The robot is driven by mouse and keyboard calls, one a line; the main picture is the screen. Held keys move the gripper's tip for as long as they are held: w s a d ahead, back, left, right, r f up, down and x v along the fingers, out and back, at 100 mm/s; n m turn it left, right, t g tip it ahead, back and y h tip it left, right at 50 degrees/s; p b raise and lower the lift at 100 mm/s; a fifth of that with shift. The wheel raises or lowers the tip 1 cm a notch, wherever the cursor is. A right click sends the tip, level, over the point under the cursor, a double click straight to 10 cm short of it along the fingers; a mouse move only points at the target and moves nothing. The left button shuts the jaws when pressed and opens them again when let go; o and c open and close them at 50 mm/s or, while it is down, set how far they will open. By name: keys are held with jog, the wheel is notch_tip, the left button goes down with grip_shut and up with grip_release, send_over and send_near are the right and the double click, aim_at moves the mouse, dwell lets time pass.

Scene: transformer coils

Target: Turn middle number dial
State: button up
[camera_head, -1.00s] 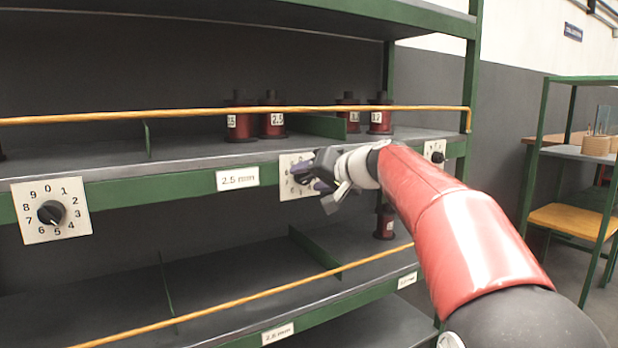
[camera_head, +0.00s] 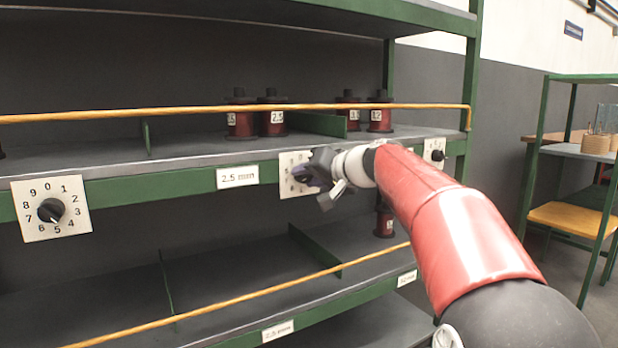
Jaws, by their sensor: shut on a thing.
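The middle number dial's white plate (camera_head: 289,161) is on the green front edge of the shelf, right of the "2.5 mm" label. Its knob is hidden behind my gripper (camera_head: 308,176), which is shut at the middle of the plate. The gripper appears shut on the knob, but the fingertips are small and partly covered. My red arm reaches in from the lower right.
A left number dial (camera_head: 51,211) and a right dial (camera_head: 434,150) sit on the same shelf edge. Red coils (camera_head: 240,124) stand behind a yellow rail (camera_head: 200,111). A lower yellow rail (camera_head: 240,296) runs below. A side table with a yellow shelf (camera_head: 572,219) stands at the right.

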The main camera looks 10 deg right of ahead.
jog(key=shift+f, duration=0.1)
jog(key=shift+d+m+y+b, duration=0.1)
jog(key=shift+m+y+b, duration=0.4)
jog(key=shift+m+b, duration=0.25)
jog(key=shift+m+y+b, duration=0.75)
jog(key=shift+m+y, duration=0.05)
jog(key=shift+m, duration=0.95)
jog(key=o, duration=1)
jog(key=shift+c, duration=0.2)
